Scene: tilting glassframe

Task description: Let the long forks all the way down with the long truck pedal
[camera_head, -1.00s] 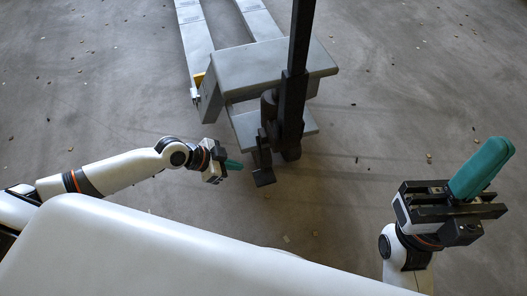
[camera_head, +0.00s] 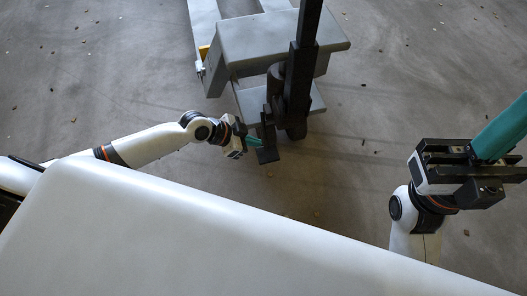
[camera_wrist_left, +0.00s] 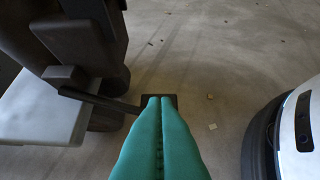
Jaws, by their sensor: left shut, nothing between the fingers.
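The long truck is a grey pallet truck (camera_head: 285,45) at the top of the head view, with its pale long forks (camera_head: 205,15) running out of the top edge. Its dark upright handle (camera_head: 303,60) rises at the near end. The small black pedal (camera_head: 267,156) sticks out low beside the handle, and it also shows in the left wrist view (camera_wrist_left: 172,99). My left gripper (camera_head: 254,142) is shut and empty, its teal fingertips right at the pedal. Contact cannot be told. My right gripper (camera_head: 497,138) is at the right, far from the truck, its teal fingers together.
The truck's dark wheel and post (camera_wrist_left: 85,45) stand just left of my left fingers in the wrist view. The concrete floor (camera_head: 420,60) around is open, with small scattered debris.

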